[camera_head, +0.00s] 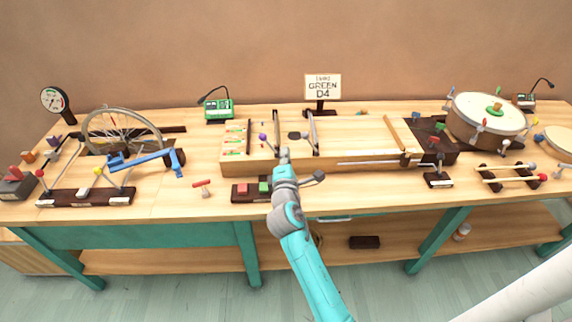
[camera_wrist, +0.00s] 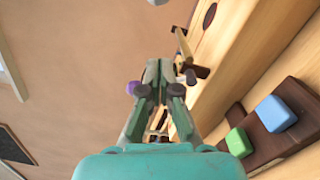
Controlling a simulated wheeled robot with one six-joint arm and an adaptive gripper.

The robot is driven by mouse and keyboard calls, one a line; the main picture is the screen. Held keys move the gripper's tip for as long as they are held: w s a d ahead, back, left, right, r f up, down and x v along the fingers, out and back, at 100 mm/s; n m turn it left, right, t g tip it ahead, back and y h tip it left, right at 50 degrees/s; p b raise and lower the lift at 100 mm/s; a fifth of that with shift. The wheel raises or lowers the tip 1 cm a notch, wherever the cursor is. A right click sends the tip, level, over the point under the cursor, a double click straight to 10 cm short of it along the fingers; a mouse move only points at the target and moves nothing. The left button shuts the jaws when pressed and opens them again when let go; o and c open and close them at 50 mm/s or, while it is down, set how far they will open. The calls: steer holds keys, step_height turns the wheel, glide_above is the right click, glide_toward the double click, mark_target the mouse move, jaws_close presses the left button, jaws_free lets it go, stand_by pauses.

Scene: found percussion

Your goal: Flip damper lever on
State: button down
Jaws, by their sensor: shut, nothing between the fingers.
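My gripper (camera_head: 284,153) is shut and empty. It is over the front part of the long wooden soundbox (camera_head: 350,161), and in the wrist view its fingers (camera_wrist: 159,68) are together. A small lever with a purple knob (camera_head: 262,138) stands on the soundbox, just left of and behind my gripper; the purple knob (camera_wrist: 132,88) also shows left of the fingers in the wrist view. I cannot tell for sure which lever is the damper lever, or its position. The gripper hides part of the soundbox.
A dark block with a red and a green pad (camera_head: 264,187) lies in front of the soundbox, partly behind my arm; a blue pad (camera_wrist: 275,113) shows in the wrist view. A dark-knobbed rod (camera_head: 319,176) is right of my arm. A wheel (camera_head: 122,133) and drum (camera_head: 487,118) stand farther off.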

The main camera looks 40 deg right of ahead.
mark_target(305, 134)
steer(key=shift+w+d+r, duration=0.1)
steer(key=shift+d+r, duration=0.1)
steer(key=shift+d, duration=0.65)
steer(key=shift+w+d+r, duration=0.15)
steer(key=shift+d+r, duration=0.1)
steer(key=shift+d, duration=0.6)
steer(key=shift+w+d+r, duration=0.1)
steer(key=shift+d+r, duration=0.1)
steer(key=shift+d, duration=0.65)
steer(key=shift+d+r, duration=0.1)
steer(key=d+m, duration=0.1)
steer(key=s+r+m, duration=0.1)
steer(key=m, duration=0.1)
steer(key=shift+s+d+r, duration=0.15)
steer(key=shift+d+r, duration=0.15)
steer(key=shift+d, duration=0.05)
steer(key=s+d+m, duration=0.4)
steer(key=d+m, duration=0.2)
steer(key=m, duration=0.3)
steer(key=shift+r+y, duration=0.3)
steer(key=shift+r, duration=0.1)
steer(key=shift+s, duration=0.1)
